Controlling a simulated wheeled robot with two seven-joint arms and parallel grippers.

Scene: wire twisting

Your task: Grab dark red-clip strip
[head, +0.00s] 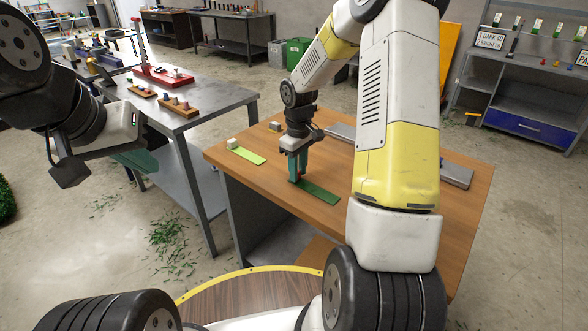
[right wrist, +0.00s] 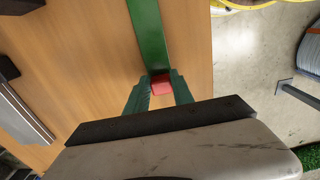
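A dark green strip (head: 320,194) lies flat on the wooden table. In the right wrist view the strip (right wrist: 149,30) carries a red clip (right wrist: 161,85) at its near end. My right gripper (head: 298,178) points down at that end of the strip. In the right wrist view its teal fingers (right wrist: 160,90) stand on either side of the red clip, very close to it; whether they press on it is unclear. My left gripper (head: 134,160) hangs at the left, away from the wooden table, and its finger opening is not clear.
A light green strip (head: 248,156) with a pale block (head: 232,143) lies on the wooden table (head: 455,205) left of my right gripper. A grey workbench (head: 215,98) with racks stands at the left.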

